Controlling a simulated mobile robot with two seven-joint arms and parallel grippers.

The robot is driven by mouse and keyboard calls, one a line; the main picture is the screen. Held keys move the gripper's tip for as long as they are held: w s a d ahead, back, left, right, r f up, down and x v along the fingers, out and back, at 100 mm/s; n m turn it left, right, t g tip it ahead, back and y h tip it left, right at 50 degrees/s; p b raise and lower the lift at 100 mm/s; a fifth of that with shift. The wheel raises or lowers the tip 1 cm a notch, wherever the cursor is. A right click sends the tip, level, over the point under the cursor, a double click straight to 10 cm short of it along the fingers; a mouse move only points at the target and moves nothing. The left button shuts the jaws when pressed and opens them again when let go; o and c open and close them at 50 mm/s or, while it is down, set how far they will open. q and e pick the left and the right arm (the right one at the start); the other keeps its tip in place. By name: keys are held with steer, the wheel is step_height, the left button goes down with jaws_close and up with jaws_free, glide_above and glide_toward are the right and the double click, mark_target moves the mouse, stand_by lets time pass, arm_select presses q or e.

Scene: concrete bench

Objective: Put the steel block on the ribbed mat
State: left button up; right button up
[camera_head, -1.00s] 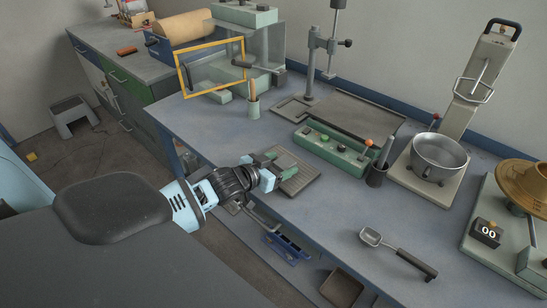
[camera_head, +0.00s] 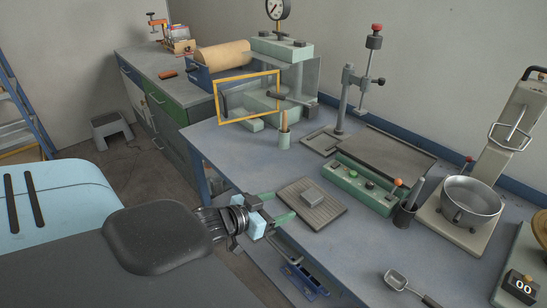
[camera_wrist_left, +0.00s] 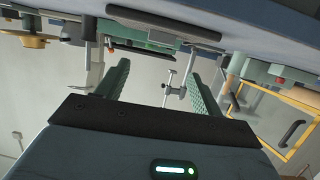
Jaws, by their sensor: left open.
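The steel block (camera_head: 312,197), a small grey block, lies flat on the ribbed mat (camera_head: 325,217) near its middle in the head view. The mat is a grey-brown ribbed rectangle on the bench. My left gripper (camera_head: 279,208) is open and empty at the mat's left edge, with its green fingers apart and clear of the block. In the left wrist view its two green fingers (camera_wrist_left: 160,86) are spread with nothing held between them. My right gripper is not in view.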

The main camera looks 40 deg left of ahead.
arm_select(q)
steer(key=shift+s+r, duration=0.1)
steer(key=shift+s, duration=0.1)
steer(key=shift+g, duration=0.7)
steer(key=s+f, duration=0.1)
steer(key=f, duration=0.1)
steer(key=s+d+f, duration=0.1)
steer(key=s+f, duration=0.1)
steer(key=s+d+f, duration=0.1)
steer(key=f, duration=0.1)
steer(key=shift+s+d+f, duration=0.1)
steer(key=shift+s+f, duration=0.1)
steer(key=shift+f, duration=0.1)
steer(key=s+d+f+g, duration=0.1)
steer(key=s+d+f, duration=0.4)
steer(key=s, duration=0.3)
steer(key=s+d+f+g, duration=0.2)
steer(key=s+d+f, duration=0.3)
steer(key=s, duration=0.4)
steer(key=s+d+f+g, duration=0.2)
steer(key=s+d+f, duration=0.2)
steer(key=s, duration=0.5)
step_height(320, 180, down, 2)
steer(key=shift+d+f, duration=0.15)
steer(key=shift+d, duration=0.25)
steer(key=shift+c, duration=0.4)
